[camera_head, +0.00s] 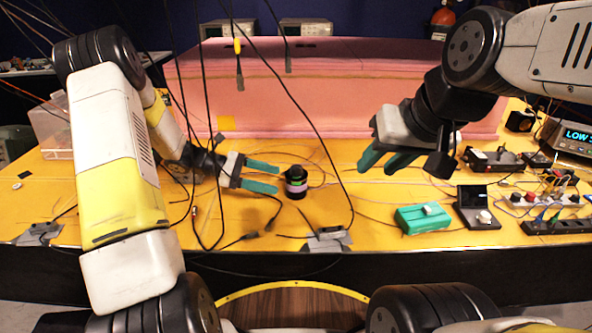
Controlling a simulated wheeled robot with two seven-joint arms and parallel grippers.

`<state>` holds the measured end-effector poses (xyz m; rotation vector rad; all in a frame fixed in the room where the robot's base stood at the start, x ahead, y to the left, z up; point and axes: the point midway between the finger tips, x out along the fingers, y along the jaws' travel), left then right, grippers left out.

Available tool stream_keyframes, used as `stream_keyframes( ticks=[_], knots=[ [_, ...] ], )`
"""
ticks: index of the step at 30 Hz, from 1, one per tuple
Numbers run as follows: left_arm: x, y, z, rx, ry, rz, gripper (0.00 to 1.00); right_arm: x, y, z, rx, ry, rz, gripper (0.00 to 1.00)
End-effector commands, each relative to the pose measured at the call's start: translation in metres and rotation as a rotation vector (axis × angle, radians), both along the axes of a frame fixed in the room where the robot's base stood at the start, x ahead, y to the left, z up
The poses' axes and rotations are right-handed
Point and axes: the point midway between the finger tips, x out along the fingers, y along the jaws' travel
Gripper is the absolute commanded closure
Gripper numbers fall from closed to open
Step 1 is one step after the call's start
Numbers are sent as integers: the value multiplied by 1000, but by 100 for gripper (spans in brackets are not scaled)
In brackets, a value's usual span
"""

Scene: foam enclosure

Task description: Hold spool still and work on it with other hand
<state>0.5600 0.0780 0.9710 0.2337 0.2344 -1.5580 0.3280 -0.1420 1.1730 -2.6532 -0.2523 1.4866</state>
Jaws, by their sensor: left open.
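The spool (296,185), a small black cylinder with a green band, stands upright on the yellow table in the middle of the head view. My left gripper (278,178) comes in from the left with its two teal fingers apart. Its fingertips point at the spool and end just left of it, with nothing between them. My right gripper (376,169) hangs above the table to the right of the spool, clear of it. Its teal fingers point down and left, with a gap between them and nothing held.
Black cables hang in front of the table (340,208). A pink foam wall (350,100) closes off the back. To the right are a green box (423,219), a small black scale-like device (478,207) and a power strip (555,227). A clear bin (52,128) stands at left.

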Motion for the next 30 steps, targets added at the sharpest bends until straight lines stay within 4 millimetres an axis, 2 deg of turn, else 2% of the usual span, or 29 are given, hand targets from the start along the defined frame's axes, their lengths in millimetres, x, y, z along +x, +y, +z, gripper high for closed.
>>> stream_keyframes(
  ticks=[6, 12, 18, 27, 28, 30],
  knots=[
    [-1, -32, -10, 0, 2, -2, 26, 0, 0, 0, 0, 0, 0, 64],
    [0, -55, -17, 1, 0, -1, 26, 0, 0, 0, 0, 0, 0, 64],
    [0, -65, -21, 1, 0, -1, 26, 0, 0, 0, 0, 0, 0, 64],
    [0, -67, -21, 2, 0, 0, 26, 0, 0, 0, 0, 0, 0, 64],
    [0, -67, -21, 2, 0, 0, 28, 0, 0, 0, 0, 0, 0, 64],
    [0, -67, -21, 2, 0, 0, 42, 0, 0, 0, 0, 0, 0, 64]
  ],
)
